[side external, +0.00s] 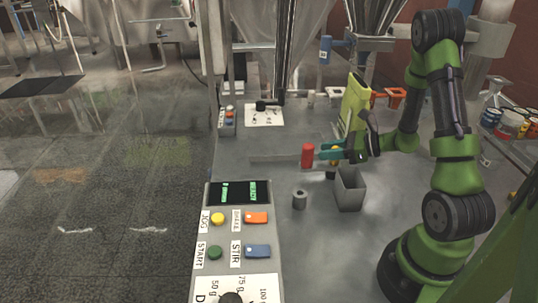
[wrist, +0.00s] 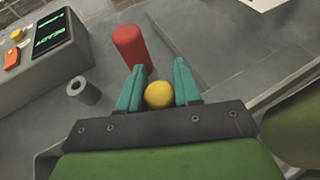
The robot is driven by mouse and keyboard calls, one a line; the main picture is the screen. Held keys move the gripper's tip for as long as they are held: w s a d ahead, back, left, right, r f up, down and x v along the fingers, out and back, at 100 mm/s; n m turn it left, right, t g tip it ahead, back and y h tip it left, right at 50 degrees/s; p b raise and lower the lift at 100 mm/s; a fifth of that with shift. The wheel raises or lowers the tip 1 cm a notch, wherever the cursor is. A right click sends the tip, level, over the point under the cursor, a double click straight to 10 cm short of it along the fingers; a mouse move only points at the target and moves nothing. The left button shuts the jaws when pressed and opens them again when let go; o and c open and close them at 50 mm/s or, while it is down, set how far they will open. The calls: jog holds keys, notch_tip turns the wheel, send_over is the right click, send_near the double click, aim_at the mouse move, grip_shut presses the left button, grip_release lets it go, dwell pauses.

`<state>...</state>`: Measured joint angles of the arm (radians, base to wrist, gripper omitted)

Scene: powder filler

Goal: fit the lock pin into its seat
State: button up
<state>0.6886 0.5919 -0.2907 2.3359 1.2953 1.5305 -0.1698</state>
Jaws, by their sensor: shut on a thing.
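My gripper (side external: 328,151) is low over the grey worktop, with its teal fingers pointing left in the side view. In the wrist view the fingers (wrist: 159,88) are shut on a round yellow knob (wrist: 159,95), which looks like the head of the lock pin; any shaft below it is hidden. A short grey hollow cylinder (side external: 299,199) stands upright on the worktop, apart from my gripper, and looks like the seat. Its dark round opening shows in the wrist view (wrist: 83,90). The knob is not over this opening.
A red cylinder (side external: 307,155) stands just beyond my fingertips, also in the wrist view (wrist: 132,48). A control panel (side external: 238,222) with buttons borders the worktop at left. The worktop around the hollow cylinder is clear.

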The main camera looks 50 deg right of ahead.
jog(key=shift+f, duration=0.1)
dwell(0.6)
jog(key=o, duration=1.1)
jog(key=v, duration=1.7)
jog(key=w+a+n+g, duration=0.1)
jog(key=a+n+g, duration=0.7)
jog(key=a+n, duration=0.3)
jog(key=w+a+r+n+t+h, duration=0.1)
jog(key=a+r+n, duration=0.3)
jog(key=a+n, duration=0.1)
jog(key=w+a+r+n+t+h, duration=0.1)
jog(key=a+r+n, duration=0.3)
jog(key=a+n, duration=0.1)
jog(key=w+a+r+n+h, duration=0.1)
jog(key=a+r+n, duration=0.3)
jog(key=n, duration=0.2)
jog(key=shift+w+a+n+t, duration=0.2)
jog(key=shift+a+n+t, duration=0.1)
jog(key=shift+a+t, duration=0.1)
